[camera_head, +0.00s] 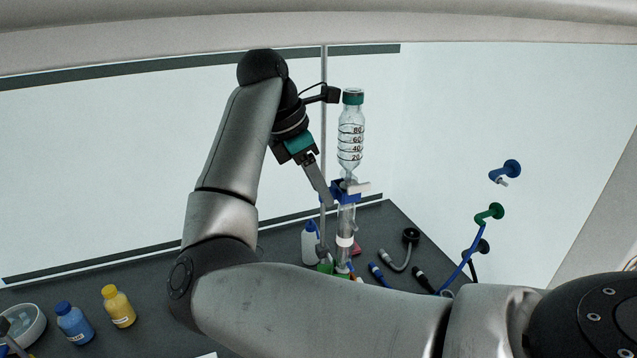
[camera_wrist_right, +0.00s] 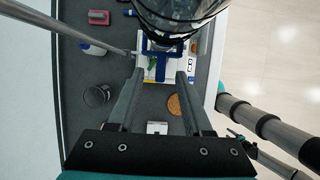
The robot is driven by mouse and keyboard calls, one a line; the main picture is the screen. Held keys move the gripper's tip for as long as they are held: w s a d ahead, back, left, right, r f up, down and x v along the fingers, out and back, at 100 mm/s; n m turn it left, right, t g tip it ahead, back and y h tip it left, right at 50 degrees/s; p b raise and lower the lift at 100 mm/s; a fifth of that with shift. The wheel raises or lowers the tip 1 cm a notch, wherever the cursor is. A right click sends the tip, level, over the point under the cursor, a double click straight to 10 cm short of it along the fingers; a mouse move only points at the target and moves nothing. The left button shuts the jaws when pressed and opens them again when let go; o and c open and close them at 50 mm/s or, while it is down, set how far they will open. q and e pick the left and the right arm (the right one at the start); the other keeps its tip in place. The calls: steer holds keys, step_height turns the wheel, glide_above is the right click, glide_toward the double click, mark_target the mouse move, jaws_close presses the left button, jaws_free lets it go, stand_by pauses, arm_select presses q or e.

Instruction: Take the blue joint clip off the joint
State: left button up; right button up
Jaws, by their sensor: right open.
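The blue joint clip (camera_head: 344,191) sits around the joint below the graduated glass funnel (camera_head: 351,135), which has a green cap and stands upright. Below the clip is a clear glass tube (camera_head: 345,225). My right gripper (camera_head: 327,197) reaches down from the upper left, its fingertips close to the clip's left side. In the right wrist view the two fingers are apart with nothing between them. The clip (camera_wrist_right: 161,48) shows just beyond the fingertips, under the rounded glass (camera_wrist_right: 180,14). Whether a fingertip touches it, I cannot tell. My left gripper is not in view.
A thin metal stand rod (camera_head: 324,120) rises just left of the glassware. A white bottle (camera_head: 310,243) stands near its foot. Blue (camera_head: 74,322) and yellow (camera_head: 119,306) bottles and a bowl (camera_head: 36,330) are at the left. Hoses and wall taps (camera_head: 489,214) are at the right.

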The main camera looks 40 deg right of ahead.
jaws_close()
stand_by(0.4)
steer(key=c, duration=0.7)
jaws_free()
jaws_close()
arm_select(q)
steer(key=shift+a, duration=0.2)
arm_select(e)
steer(key=shift+a, duration=0.1)
